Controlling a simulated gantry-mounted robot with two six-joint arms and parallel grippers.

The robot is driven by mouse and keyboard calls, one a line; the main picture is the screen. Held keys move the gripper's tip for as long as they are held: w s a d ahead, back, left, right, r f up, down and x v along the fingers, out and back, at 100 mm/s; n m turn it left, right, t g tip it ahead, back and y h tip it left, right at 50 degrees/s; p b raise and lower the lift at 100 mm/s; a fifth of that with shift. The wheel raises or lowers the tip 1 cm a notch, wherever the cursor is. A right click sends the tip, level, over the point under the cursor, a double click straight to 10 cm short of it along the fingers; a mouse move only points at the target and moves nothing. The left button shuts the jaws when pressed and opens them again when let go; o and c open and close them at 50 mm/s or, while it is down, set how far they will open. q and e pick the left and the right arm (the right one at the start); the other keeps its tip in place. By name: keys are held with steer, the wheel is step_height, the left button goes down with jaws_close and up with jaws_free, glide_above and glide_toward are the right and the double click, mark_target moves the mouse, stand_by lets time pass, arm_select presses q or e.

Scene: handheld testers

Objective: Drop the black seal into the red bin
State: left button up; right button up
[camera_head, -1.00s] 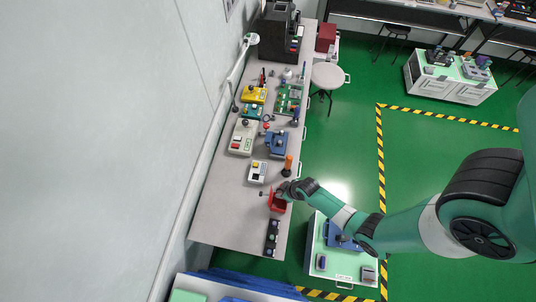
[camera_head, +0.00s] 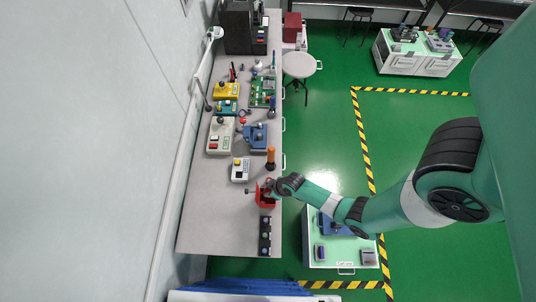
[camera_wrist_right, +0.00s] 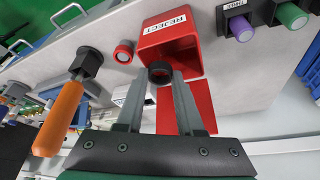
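The red bin (camera_head: 265,202) stands on the workbench near its right edge. In the right wrist view the red bin (camera_wrist_right: 172,42) carries a white REJECT label. The black seal (camera_wrist_right: 160,72), a small dark ring, is between the fingertips of my right gripper (camera_wrist_right: 159,76). The fingers touch it from both sides and hold it at the bin's opening; its exact height over the bin is hard to tell. In the head view my right gripper (camera_head: 262,190) is at the bin, and the seal is too small to make out clearly. My left gripper is not in view.
An orange-handled tool (camera_head: 271,156) stands close behind the bin and also shows in the wrist view (camera_wrist_right: 60,118). Several testers (camera_head: 221,136) stand farther back. The bench's left front (camera_head: 212,222) is clear.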

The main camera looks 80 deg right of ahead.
steer(key=o, duration=0.5)
steer(key=shift+c, duration=0.2)
steer(key=p+v, duration=0.6)
steer(key=v, duration=0.5)
steer(key=shift+s+r, duration=0.2)
steer(key=shift+r, duration=0.05)
